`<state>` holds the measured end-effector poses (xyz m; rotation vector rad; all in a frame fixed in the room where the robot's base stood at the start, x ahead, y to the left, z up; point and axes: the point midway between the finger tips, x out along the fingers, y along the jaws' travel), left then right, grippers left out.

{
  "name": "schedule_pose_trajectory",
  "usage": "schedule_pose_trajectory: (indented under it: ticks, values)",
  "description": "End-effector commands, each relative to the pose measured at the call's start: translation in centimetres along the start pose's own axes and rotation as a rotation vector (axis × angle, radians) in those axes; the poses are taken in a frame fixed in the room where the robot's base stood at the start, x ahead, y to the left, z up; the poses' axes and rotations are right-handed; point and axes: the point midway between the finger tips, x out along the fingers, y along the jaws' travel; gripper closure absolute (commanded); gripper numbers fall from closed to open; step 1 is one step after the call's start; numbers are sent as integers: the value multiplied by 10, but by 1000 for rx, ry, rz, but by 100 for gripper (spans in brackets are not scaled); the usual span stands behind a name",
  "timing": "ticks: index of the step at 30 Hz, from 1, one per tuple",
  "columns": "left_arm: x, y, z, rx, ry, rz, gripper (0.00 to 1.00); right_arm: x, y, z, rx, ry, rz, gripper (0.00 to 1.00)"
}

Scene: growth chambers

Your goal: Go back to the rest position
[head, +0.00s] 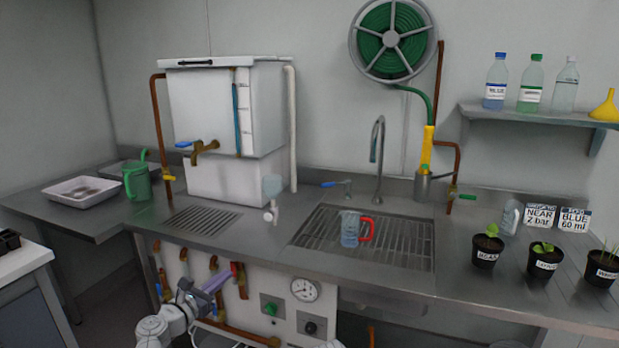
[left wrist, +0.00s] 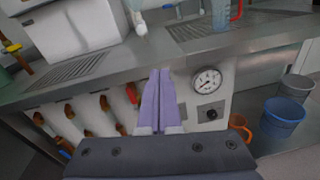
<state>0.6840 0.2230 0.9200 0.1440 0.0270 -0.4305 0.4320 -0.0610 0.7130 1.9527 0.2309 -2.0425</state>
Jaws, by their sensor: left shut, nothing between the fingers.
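My left gripper (head: 217,280) is in front of the counter's lower panel, below the counter edge. Its purple fingers are shut with nothing between them; they also show in the left wrist view (left wrist: 159,98). It is apart from the counter and touches nothing that I can see. A small pale part of my own body shows at the bottom middle of the head view, but my right gripper is not in view.
The steel counter (head: 265,244) runs across in front. A jug (head: 350,229) with a red handle stands on the sink grate. Potted plants (head: 486,250) stand at right. The panel carries a gauge (head: 305,289) and pipes. A blue bucket (left wrist: 283,114) is on the floor.

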Motion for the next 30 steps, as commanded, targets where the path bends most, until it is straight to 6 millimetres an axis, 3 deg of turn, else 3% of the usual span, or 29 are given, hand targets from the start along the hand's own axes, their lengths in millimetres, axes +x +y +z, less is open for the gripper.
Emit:
schedule_pose_trajectory:
  ticks: [8, 14, 17, 21, 24, 30]
  values:
    - [12, -57, -17, 247, 77, -157, 100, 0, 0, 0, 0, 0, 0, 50]
    - [15, -127, -44, 575, 152, -383, 100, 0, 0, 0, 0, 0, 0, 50]
    - [8, -175, -68, 820, 188, -570, 100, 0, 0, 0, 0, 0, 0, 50]
    - [-25, -247, -115, 1277, 211, -964, 100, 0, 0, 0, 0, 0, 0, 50]
    - [-57, -275, -144, 1562, 195, -1254, 100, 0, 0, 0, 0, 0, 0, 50]
    - [-109, -289, -173, 1925, 132, -1730, 100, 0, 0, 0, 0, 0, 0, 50]
